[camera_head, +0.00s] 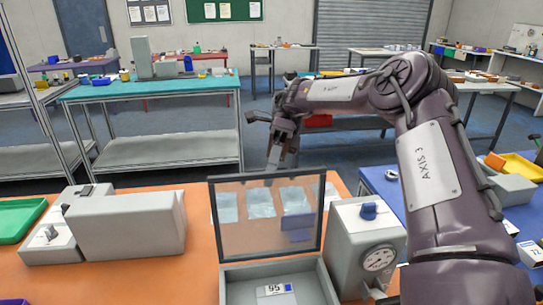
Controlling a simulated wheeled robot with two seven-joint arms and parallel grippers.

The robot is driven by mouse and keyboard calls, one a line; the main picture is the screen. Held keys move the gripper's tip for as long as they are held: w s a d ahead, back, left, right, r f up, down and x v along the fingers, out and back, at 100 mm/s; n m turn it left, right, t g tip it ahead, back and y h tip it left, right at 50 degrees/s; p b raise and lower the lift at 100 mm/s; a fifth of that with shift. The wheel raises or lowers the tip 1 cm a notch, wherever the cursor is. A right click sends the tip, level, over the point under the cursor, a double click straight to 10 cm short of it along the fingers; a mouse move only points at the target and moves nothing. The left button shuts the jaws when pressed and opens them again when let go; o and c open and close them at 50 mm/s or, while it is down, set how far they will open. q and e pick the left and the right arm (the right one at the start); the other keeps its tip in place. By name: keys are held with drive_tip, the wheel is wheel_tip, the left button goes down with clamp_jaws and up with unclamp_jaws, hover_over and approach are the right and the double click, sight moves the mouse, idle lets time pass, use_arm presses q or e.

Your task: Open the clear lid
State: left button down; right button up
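The clear lid (240,240) is a dark-framed transparent panel. It stands raised, close to upright, at the back of a grey box (232,272) on the orange table. The box's inside is open to view from the front and holds a small item with a white label (271,291). My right gripper (279,163) is just behind and above the lid's top edge, pointing down. Its fingers are small and dark here, so their opening and any contact with the lid are unclear. My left gripper is out of view.
A grey unit with a dial gauge (378,258) stands right of the box. A grey machine (130,222) stands to the left, beside a green tray (17,220). Bare orange table (185,280) lies between machine and box. My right arm covers the right side.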

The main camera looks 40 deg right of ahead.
wheel_tip(320, 180, up, 20)
drive_tip(key=p, duration=1.6)
drive_tip(key=shift+f, duration=0.15)
drive_tip(key=shift+f, duration=0.1)
